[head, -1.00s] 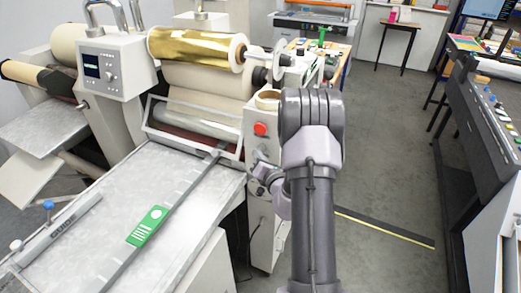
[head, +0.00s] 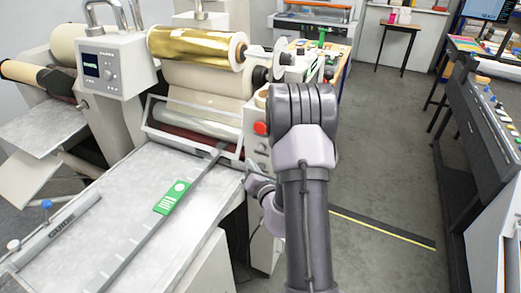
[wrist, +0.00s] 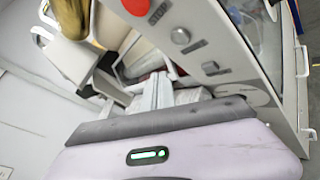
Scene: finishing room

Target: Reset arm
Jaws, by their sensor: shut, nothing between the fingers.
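My arm (head: 303,150) stands upright right of the laminating machine in the head view, covering part of its control side. My gripper (head: 260,186) shows only in part, low and left of the arm beside the end of the feed table; its fingertips are not clear there. In the wrist view my gripper's pale body with a green light fills the bottom, and the gripper (wrist: 160,92) is shut and empty in front of the machine. The red button (wrist: 136,6) is above it; in the head view this button (head: 261,128) is at the arm's left edge.
A green card (head: 172,197) lies on the grey feed table (head: 105,200) along the guide bar. A gold foil roll (head: 197,48) sits above the rollers. A dark-sided bench (head: 490,140) stands at right. The grey floor (head: 385,170) between is open.

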